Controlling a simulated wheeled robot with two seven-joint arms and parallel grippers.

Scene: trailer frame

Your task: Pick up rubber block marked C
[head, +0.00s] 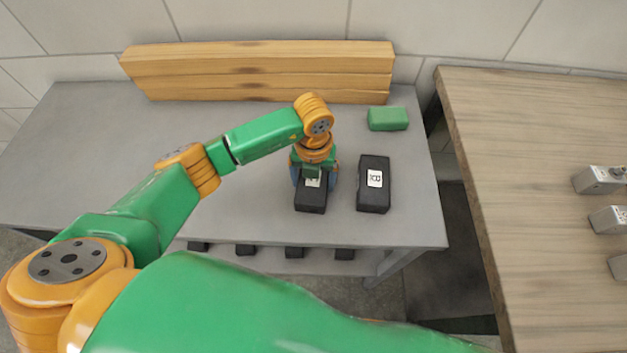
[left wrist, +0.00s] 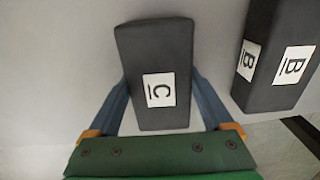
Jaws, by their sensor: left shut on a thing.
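The black rubber block marked C (left wrist: 158,50) lies between the two blue fingers of my left gripper (left wrist: 160,105) in the left wrist view, its white C label facing the camera. In the head view the same block (head: 311,200) is at the middle of the grey table, partly hidden under my left gripper (head: 315,180). The left gripper is shut on it from above. Whether the block touches the table cannot be told. My right gripper is not in view.
A black block marked B (head: 373,190) stands close to the right, also in the left wrist view (left wrist: 275,60). A green block (head: 388,118) and stacked wooden beams (head: 255,70) are at the back of the grey table (head: 240,215). A wooden table (head: 545,190) stands at right.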

